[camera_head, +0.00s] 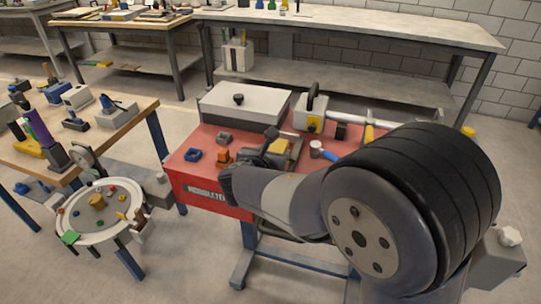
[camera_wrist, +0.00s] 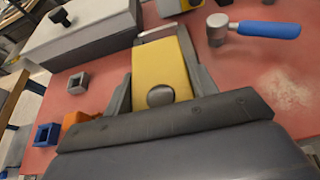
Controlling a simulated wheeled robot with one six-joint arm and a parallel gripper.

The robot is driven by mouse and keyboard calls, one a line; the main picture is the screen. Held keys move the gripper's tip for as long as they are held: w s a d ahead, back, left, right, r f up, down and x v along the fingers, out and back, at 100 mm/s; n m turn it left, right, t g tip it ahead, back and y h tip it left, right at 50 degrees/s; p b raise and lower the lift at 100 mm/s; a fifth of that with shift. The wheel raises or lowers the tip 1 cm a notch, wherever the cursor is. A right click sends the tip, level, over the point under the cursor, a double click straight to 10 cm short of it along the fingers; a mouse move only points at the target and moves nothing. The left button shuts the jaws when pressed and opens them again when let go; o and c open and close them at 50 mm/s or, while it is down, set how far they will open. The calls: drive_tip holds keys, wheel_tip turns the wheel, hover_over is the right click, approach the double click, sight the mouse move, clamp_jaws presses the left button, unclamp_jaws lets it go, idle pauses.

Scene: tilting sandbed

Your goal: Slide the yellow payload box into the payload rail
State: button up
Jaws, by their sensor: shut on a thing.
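The yellow payload box (camera_wrist: 160,65) has a round grey knob on its near end. My gripper (camera_wrist: 162,88) is shut on it, with one dark finger along each side. The box also shows beside my gripper in the head view (camera_head: 280,147). A light metal edge, which looks like part of the payload rail (camera_wrist: 156,33), lies at the far end of the box; it seems to show right of the box in the head view (camera_head: 296,146). I cannot tell whether the box is inside the rail. My gripper and arm hide the near side.
A grey lidded case (camera_head: 240,105) stands at the back of the red table (camera_head: 205,140). A blue-handled hammer (camera_wrist: 265,29) lies to the right. A blue square block (camera_wrist: 46,134), a grey one (camera_wrist: 79,82) and an orange block (camera_wrist: 76,119) are at the left.

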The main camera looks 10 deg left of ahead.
sight(275, 145)
drive_tip(key=shift+w, duration=0.4)
drive_tip(key=shift+w, duration=0.1)
drive_tip(key=shift+w+d, duration=0.15)
drive_tip(key=shift+w, duration=1.25)
drive_tip(key=shift+w, duration=0.15)
drive_tip(key=shift+w+d+p, duration=0.1)
drive_tip(key=shift+w+p, duration=0.35)
drive_tip(key=shift+w, duration=0.9)
drive_tip(key=shift+w+r, duration=0.1)
drive_tip(key=shift+w, duration=0.1)
drive_tip(key=shift+w, duration=0.6)
